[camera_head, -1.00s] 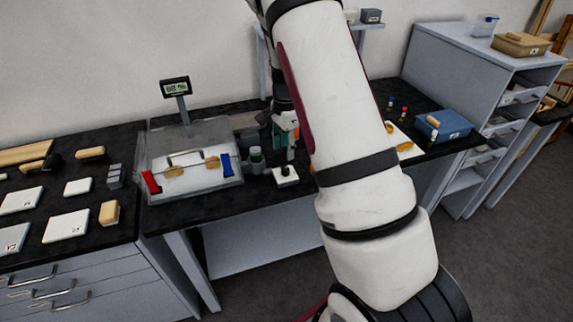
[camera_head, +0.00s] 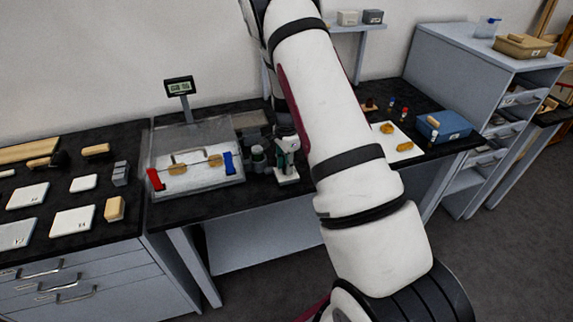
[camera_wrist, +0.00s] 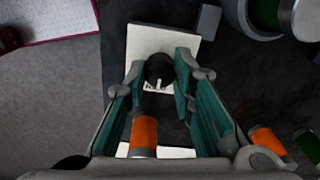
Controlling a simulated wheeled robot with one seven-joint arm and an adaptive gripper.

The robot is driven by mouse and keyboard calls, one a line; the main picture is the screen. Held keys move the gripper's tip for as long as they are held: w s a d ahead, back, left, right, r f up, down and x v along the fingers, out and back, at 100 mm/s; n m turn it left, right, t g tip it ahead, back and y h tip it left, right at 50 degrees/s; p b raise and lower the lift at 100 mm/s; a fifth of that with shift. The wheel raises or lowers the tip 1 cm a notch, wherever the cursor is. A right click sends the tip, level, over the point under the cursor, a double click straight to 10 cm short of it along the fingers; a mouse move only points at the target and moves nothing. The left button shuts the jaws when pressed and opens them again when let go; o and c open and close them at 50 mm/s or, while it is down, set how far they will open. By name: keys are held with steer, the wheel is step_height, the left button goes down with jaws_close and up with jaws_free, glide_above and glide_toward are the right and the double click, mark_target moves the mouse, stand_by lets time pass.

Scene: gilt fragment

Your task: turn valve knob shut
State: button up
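The valve knob (camera_wrist: 159,69) is small, round and black with a pale pointer mark, on a white plate (camera_wrist: 183,40) in the wrist view. My gripper (camera_wrist: 160,75) has teal-lined fingers, one on each side of the knob. Some gap shows at the left finger; the right finger is very close to the knob, and I cannot tell whether it touches. In the head view, my gripper (camera_head: 288,145) is low over the white plate (camera_head: 287,176) on the dark bench, and the knob is hidden there.
An orange cylinder (camera_wrist: 143,132) shows between the fingers nearer the camera, and another orange one (camera_wrist: 268,142) at right. A grey round container (camera_wrist: 262,14) stands upper right. A clear-walled scale (camera_head: 193,190) is left of my gripper; a blue box (camera_head: 445,126) is at right.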

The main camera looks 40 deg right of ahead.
jaws_close()
steer(key=shift+n, duration=0.4)
steer(key=n+b, duration=0.1)
steer(key=n, duration=0.2)
steer(key=shift+n, duration=0.3)
steer(key=n+b, duration=0.1)
steer(key=n, duration=0.3)
steer(key=shift+n, duration=0.3)
steer(key=n, duration=0.4)
steer(key=shift+n, duration=2.5)
steer(key=shift+w, duration=0.1)
